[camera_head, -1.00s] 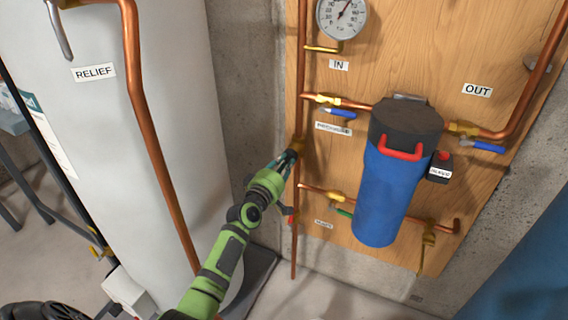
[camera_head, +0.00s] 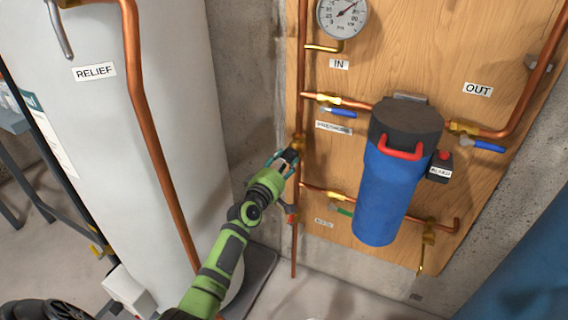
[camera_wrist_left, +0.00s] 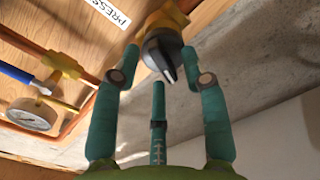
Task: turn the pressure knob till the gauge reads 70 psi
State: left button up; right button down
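The pressure knob (camera_wrist_left: 163,54), a dark round cap with a pale pointer ridge, sits on a brass body (camera_wrist_left: 168,18) by a partly cut-off "PRESS" label. In the head view the brass fitting (camera_head: 299,143) is on the left vertical pipe. My left gripper (camera_wrist_left: 160,60) has its teal fingers spread either side of the knob, with small gaps visible; it also shows in the head view (camera_head: 285,158). The round gauge (camera_head: 342,14) is cut by the top edge. Its needle points up and right; the numbers are too small to read surely. My right gripper is out of view.
A blue filter housing (camera_head: 385,195) hangs on the wooden panel (camera_head: 450,40), right of the gripper. A white tank (camera_head: 175,130) with a copper pipe (camera_head: 150,140) stands at left. A red-handled valve (camera_head: 292,218) is just below the gripper.

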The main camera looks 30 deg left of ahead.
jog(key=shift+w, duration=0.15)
pick_arm(q)
jog(key=shift+s, duration=0.5)
jog(key=s, duration=1.1)
jog(key=shift+d, duration=0.35)
